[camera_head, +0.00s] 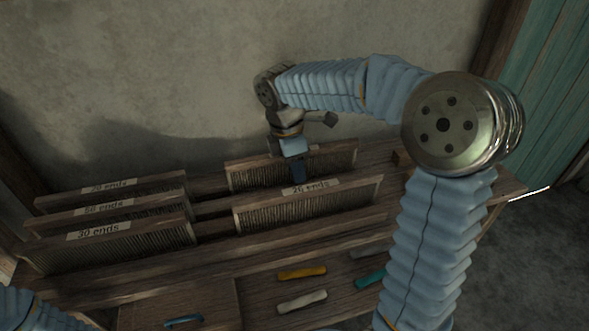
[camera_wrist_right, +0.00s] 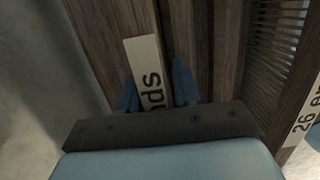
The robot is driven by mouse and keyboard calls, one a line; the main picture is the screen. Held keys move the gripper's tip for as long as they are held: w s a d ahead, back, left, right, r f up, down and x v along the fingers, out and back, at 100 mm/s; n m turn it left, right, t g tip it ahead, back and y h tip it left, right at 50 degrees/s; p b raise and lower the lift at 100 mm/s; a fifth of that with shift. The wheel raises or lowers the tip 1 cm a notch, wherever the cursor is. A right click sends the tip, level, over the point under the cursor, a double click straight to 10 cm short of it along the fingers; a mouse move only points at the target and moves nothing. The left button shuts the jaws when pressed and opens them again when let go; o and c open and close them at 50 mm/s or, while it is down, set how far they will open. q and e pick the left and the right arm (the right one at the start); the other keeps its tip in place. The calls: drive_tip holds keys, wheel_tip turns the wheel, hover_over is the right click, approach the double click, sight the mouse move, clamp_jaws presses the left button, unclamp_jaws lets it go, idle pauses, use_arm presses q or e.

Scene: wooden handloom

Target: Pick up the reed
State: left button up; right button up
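Several wooden reeds with fine dark teeth and paper labels stand in a slotted rack. The back right reed (camera_head: 335,168) has my right gripper (camera_head: 298,172) at its top bar. In the right wrist view, my right gripper's blue fingers (camera_wrist_right: 157,92) stand on both sides of this reed's labelled top bar (camera_wrist_right: 146,65); the label ends in "nds". Whether the fingers press on the bar is unclear. In front of it stands the "26 ends" reed (camera_head: 310,208), which also shows in the right wrist view (camera_wrist_right: 285,60). My left gripper is out of view.
Three reeds stand at the left, the front one labelled "30 ends" (camera_head: 110,245). On the lower shelf lie a yellow handle (camera_head: 302,272), a cream handle (camera_head: 302,301) and a teal handle (camera_head: 371,279). A plaster wall (camera_head: 150,70) rises close behind the rack.

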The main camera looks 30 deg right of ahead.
clamp_jaws()
